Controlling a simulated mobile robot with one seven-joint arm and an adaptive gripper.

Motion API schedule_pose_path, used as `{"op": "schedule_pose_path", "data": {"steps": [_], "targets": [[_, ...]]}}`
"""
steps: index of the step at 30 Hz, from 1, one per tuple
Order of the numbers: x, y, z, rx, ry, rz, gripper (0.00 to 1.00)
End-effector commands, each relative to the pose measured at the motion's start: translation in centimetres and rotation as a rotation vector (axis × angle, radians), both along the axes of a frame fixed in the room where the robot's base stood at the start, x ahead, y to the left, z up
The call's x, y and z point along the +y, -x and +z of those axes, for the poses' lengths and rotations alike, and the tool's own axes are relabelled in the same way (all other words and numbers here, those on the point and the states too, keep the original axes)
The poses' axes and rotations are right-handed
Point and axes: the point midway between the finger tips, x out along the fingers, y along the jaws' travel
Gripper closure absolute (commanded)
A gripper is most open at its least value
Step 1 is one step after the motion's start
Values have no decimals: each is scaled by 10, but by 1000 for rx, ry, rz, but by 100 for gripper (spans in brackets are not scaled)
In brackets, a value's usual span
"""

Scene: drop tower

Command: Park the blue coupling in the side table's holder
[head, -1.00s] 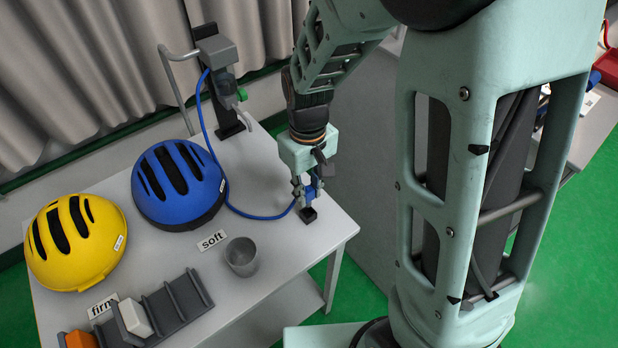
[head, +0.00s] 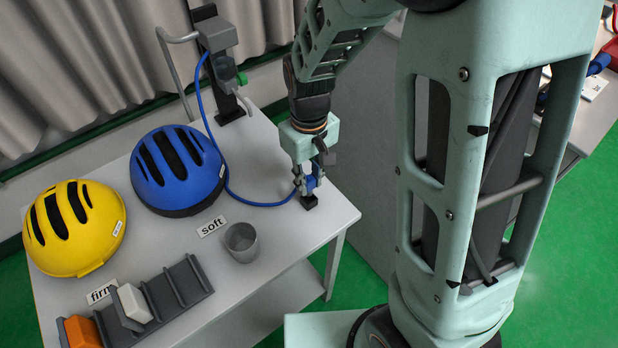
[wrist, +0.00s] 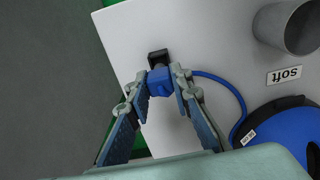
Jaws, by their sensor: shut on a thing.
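The blue coupling (wrist: 159,82) is between my gripper's fingertips, with the blue hose (wrist: 222,80) running from it. My gripper (head: 308,184) is shut on the coupling near the right corner of the side table (head: 285,235). The small black holder (wrist: 158,57) on the table sits right at the coupling's end; it also shows in the head view (head: 309,202). Whether the coupling is seated in the holder or just above it, I cannot tell. In the head view my fingers largely hide the coupling.
A blue helmet (head: 160,185) and a yellow helmet (head: 88,250) stand on the table. A grey cup (head: 241,243) and a dark rack (head: 180,292) with a white block and an orange block are at the front. The hose leads back to a grey stand (head: 217,40).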

Motion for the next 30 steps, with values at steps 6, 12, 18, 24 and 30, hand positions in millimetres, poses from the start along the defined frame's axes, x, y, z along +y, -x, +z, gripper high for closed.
{"op": "schedule_pose_path", "data": {"steps": [6,12,18,24,30], "targets": [[0,0,-4,0,0,0,94],[0,0,-6,0,0,0,94],[0,0,-12,0,0,1,94],[0,1,-20,1,-1,1,94],[0,1,-28,1,-1,0,94]]}}
